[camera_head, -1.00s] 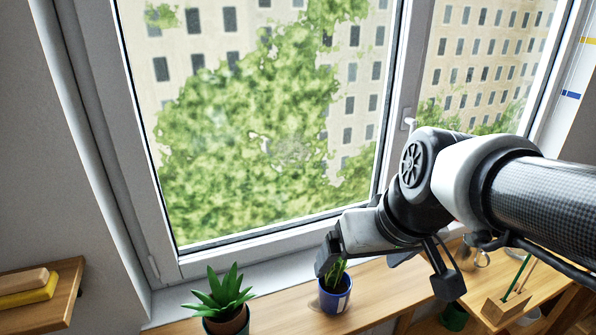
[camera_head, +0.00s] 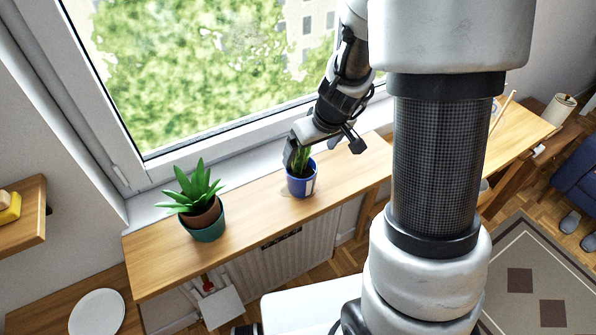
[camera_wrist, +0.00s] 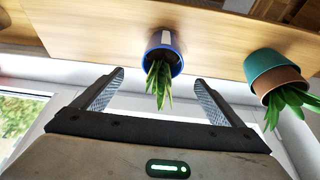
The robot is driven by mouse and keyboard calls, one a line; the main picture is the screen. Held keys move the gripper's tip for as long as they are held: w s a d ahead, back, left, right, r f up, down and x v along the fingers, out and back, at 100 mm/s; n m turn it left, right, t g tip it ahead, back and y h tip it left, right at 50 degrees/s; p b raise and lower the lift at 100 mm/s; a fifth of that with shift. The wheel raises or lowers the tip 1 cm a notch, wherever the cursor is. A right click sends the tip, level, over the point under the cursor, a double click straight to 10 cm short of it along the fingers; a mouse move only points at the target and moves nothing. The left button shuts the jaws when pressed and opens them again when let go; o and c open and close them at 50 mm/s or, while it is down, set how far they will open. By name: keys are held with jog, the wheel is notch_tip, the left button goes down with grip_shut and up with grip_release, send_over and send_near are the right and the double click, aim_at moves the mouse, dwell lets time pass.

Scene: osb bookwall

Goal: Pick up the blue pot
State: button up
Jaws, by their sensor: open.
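The blue pot (camera_head: 301,185) stands upright on the wooden shelf below the window and holds a green plant. In the wrist view the blue pot (camera_wrist: 163,42) shows beyond the fingers, with its leaves pointing toward my gripper. My gripper (camera_wrist: 160,82) is open and empty, and the leaf tips reach between its two fingers. In the head view my gripper (camera_head: 299,148) is just above the pot, over the leaves, and hides part of the plant. The fingers do not appear to touch the pot.
A teal pot (camera_head: 206,228) with a spiky plant stands left of the blue pot on the wooden shelf (camera_head: 245,218). The window (camera_head: 215,60) rises close behind. A radiator (camera_head: 290,255) is below the shelf. A white plate (camera_head: 97,312) lies at lower left.

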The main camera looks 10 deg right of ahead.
jog(key=b, duration=0.1)
send_near(299, 172)
jog(key=shift+w+d+f, duration=0.15)
jog(key=shift+w+f, duration=0.25)
jog(key=shift+f, duration=0.3)
jog(key=shift+s+b+x, duration=0.2)
jog(key=shift+b+x, duration=0.35)
jog(key=shift+x, duration=2.1)
jog(key=shift+f, duration=0.1)
jog(key=c, duration=1.8)
jog(key=shift+c, duration=0.6)
